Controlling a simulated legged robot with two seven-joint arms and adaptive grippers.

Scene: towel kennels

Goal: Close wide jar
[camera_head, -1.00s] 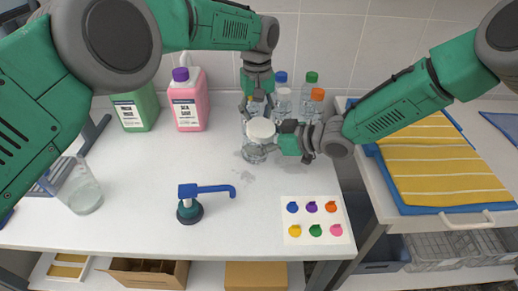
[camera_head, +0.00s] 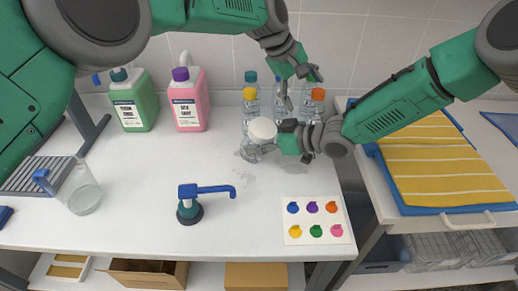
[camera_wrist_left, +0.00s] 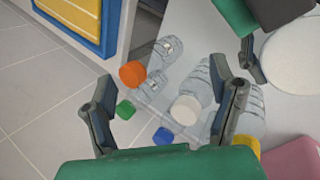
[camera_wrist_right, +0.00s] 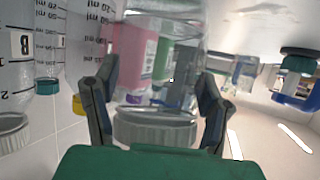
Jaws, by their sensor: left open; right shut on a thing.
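The wide clear jar (camera_head: 250,152) stands near the back of the white table, slightly tilted, with a white lid (camera_head: 263,128) over its mouth. My right gripper (camera_head: 280,143) is shut on the jar from the right, just below the lid. In the right wrist view the jar (camera_wrist_right: 160,95) appears upside down between the fingers, with the ribbed lid (camera_wrist_right: 155,130) at its mouth; I cannot tell how tight it is. My left gripper (camera_head: 297,85) is open and empty, above the bottles behind and right of the jar. The lid shows in the left wrist view (camera_wrist_left: 295,52).
Several clear bottles with coloured caps stand behind the jar, including an orange-capped one (camera_head: 317,97). A pink jug (camera_head: 187,105) and a green jug (camera_head: 135,105) stand back left.

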